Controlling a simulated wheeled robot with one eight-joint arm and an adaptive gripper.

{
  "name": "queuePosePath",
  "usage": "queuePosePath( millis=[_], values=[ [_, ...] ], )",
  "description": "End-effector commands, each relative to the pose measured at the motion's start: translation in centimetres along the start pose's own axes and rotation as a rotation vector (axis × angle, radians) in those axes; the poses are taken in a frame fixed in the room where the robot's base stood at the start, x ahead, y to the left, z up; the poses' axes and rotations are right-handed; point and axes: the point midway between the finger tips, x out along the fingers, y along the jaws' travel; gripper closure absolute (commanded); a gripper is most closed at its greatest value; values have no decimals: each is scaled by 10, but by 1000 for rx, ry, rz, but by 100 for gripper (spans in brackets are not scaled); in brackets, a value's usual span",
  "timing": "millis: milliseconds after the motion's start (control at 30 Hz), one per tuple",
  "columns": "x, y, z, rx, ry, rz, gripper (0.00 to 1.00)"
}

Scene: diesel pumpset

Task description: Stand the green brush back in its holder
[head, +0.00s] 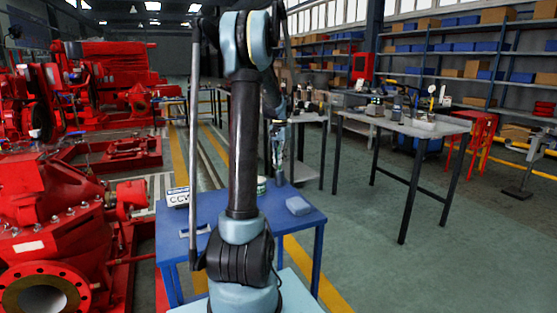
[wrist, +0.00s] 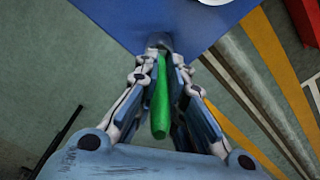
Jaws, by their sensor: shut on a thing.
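The green brush (wrist: 160,100) shows in the wrist view as a green handle between my gripper's fingers (wrist: 160,62). My gripper is shut on it. In the head view my gripper (head: 278,150) points down over the far right part of the blue table (head: 240,237). A small grey upright thing (head: 279,180), perhaps the holder, stands on the table just below the gripper. A grey shape (wrist: 158,42) also shows beyond the fingertips in the wrist view. The brush's lower end is hidden, so I cannot tell whether it is inside the holder.
Red pump machinery (head: 60,210) stands at left, a grey workbench (head: 400,122) at right.

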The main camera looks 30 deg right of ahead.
Motion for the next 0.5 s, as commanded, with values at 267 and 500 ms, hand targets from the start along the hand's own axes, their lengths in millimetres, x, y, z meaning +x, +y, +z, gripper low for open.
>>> queuePosePath(
  millis=[267,500],
  values=[
    [4,0,0,0,0,0,100],
    [8,0,0,0,0,0,100]
  ],
)
